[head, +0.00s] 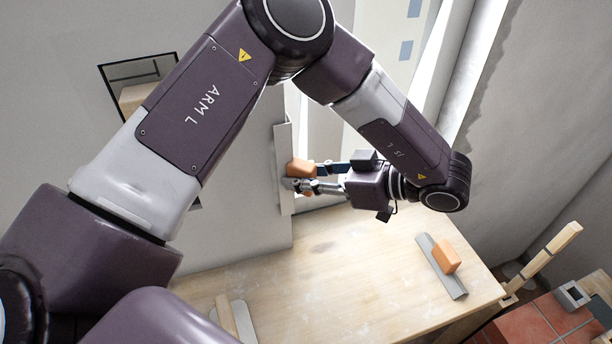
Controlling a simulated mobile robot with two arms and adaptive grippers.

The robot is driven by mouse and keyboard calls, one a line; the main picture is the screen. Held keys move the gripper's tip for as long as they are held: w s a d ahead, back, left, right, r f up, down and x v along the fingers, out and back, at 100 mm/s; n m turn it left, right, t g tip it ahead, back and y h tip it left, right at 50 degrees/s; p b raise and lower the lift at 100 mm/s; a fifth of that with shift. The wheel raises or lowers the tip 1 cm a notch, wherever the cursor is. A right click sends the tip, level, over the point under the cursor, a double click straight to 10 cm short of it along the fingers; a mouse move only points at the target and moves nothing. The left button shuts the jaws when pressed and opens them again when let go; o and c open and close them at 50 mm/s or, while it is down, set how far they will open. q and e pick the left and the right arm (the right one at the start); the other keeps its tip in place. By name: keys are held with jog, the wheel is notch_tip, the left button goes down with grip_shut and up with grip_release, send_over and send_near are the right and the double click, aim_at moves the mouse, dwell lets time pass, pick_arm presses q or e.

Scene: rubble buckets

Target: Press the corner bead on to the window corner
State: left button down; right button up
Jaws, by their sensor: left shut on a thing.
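The corner bead (282,140) is a pale grey upright strip with an orange block on it. It stands at the wall edge beside the bright window opening (318,130); I cannot tell whether it touches the corner. My left gripper (297,177) reaches in from the right and is shut on the orange block (299,167), at the bead's lower part. The fingers hide part of the block. My right gripper is not in view.
A wooden table top (340,260) lies below. On its right lies a grey strip (428,254) with an orange block (446,258). A trowel (245,318) with a wooden handle lies at the front. Red tiles (525,325) and a wooden post (545,258) are at lower right.

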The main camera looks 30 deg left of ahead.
pick_arm(q)
jog(key=shift+a, duration=0.2)
jog(key=shift+a+r, duration=0.2)
jog(key=shift+a, duration=0.05)
dwell(0.9)
jog(key=c, duration=2)
grip_release()
jog(key=o, duration=0.3)
jog(key=shift+a, duration=0.15)
jog(key=shift+o, duration=0.4)
jog(key=shift+s+a+f, duration=0.1)
jog(key=shift+a+f, duration=0.1)
jog(key=shift+a, duration=0.25)
jog(key=o, duration=0.8)
jog(key=shift+d, duration=0.5)
jog(key=o, duration=0.8)
jog(key=shift+a, duration=0.15)
